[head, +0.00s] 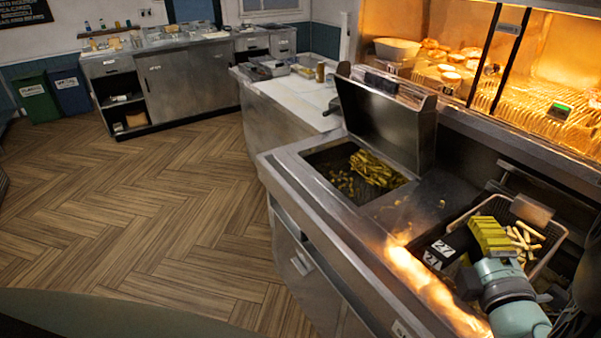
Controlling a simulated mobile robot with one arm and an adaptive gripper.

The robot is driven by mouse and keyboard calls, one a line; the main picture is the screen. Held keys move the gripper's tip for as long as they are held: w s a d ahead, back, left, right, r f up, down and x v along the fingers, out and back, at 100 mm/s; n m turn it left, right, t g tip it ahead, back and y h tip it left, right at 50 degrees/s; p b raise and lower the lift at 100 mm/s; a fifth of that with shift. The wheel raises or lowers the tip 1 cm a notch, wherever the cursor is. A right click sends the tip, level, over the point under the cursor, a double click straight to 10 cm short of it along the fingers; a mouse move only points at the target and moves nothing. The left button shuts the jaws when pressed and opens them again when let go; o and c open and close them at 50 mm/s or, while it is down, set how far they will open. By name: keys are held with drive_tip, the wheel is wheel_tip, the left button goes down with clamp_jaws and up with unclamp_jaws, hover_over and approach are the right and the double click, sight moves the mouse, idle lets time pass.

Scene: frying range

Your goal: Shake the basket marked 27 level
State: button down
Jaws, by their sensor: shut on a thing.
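The wire basket (549,252) is at the right of the head view, with pale chips (524,238) inside. A black block marked 27 (440,250) sits at its near left side, beside a ridged yellow piece (489,236). My gripper (482,260) is at this near end, shut on what looks like the basket's handle. My teal and grey wrist covers the fingertips and part of the basket. The chips lie unevenly, mostly towards the right. I cannot tell whether the basket touches the fryer below it.
A steel bin (320,160) holding golden chips, with an upright steel panel (388,122) behind it, lies left of the basket. A lit glass warming cabinet (545,75) borders the back right. The wooden floor (150,215) at left is clear.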

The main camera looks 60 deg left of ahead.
sight(466, 252)
drive_tip(key=s, duration=0.3)
drive_tip(key=shift+s, duration=0.3)
drive_tip(key=shift+a+f, duration=0.1)
drive_tip(key=shift+a, duration=0.05)
drive_tip(key=shift+w+f, duration=0.1)
drive_tip(key=shift+w, duration=1.65)
drive_tip(key=shift+r, duration=0.25)
